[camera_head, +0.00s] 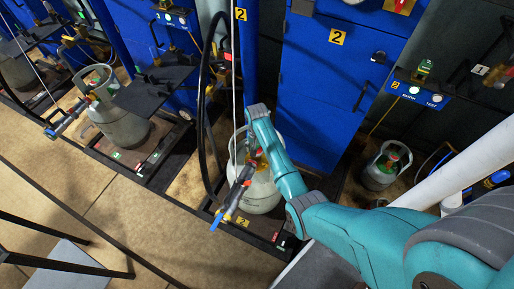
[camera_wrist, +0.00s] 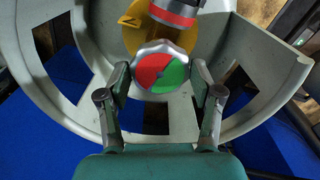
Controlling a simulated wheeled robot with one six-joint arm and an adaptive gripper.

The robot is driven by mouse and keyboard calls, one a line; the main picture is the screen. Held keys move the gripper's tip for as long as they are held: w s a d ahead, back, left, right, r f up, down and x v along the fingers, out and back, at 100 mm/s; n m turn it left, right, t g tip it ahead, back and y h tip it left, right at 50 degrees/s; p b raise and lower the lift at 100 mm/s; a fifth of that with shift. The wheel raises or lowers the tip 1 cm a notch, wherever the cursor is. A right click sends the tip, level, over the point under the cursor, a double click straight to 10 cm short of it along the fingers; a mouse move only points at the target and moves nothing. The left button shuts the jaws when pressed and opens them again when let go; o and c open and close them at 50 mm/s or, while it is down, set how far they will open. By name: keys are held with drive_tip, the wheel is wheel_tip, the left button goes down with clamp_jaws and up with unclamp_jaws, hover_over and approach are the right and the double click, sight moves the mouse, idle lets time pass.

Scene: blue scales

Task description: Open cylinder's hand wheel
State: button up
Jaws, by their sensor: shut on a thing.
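The cylinder (camera_head: 262,192) is a grey-white gas bottle standing on a dark scale platform, with a collar around its top. Its hand wheel (camera_wrist: 161,72) shows in the wrist view as a silver-rimmed knob with a red and green face, inside the pale collar (camera_wrist: 75,107). My gripper (camera_wrist: 160,85) has one finger on each side of the hand wheel and is shut on it. In the head view my teal arm reaches down to the cylinder's top and hides the hand wheel there.
A hose fitting with a blue handle (camera_head: 216,221) hangs at the cylinder's front. Another cylinder (camera_head: 122,120) stands on a scale at left, and a smaller one (camera_head: 386,167) at right. Blue cabinets (camera_head: 318,92) stand behind. Open tan floor (camera_head: 95,200) lies at front left.

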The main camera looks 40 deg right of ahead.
drive_tip(key=n, duration=0.5)
drive_tip(key=shift+n, duration=0.3)
drive_tip(key=n, duration=1.3)
drive_tip(key=shift+n, duration=0.4)
drive_tip(key=o, duration=1.1)
drive_tip(key=shift+o, duration=0.2)
drive_tip(key=shift+r, duration=0.1)
